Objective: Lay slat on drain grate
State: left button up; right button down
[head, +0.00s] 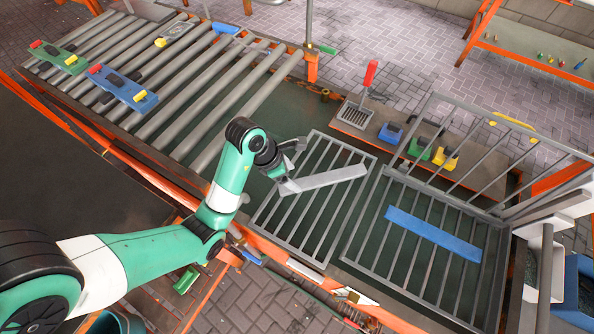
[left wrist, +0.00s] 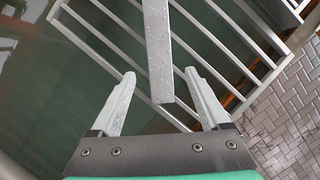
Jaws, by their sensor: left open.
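A grey slat (head: 330,178) lies across the upper part of the left drain grate (head: 303,222), at a slant to the bars. Its near end reaches my left gripper (head: 287,174). In the left wrist view the slat (left wrist: 157,50) has speckled marks, and its end sits between the two open fingertips (left wrist: 163,80), with a gap on both sides. The grate's bars (left wrist: 227,48) show beneath and beside it. Whether the slat touches every bar cannot be told. My right gripper is not seen.
A blue slat (head: 433,234) lies on the right grate (head: 400,268), below a raised barred frame (head: 490,150). A red-handled tool (head: 368,85) and coloured blocks (head: 420,145) stand behind. A roller conveyor (head: 200,90) at the left carries green and blue pieces.

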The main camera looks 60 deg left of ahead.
pick_arm(q)
jog(key=p+v, duration=0.5)
jog(key=v, duration=0.1)
jog(key=shift+r, duration=0.35)
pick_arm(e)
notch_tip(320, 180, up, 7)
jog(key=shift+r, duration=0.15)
pick_arm(q)
jog(key=shift+s, duration=0.1)
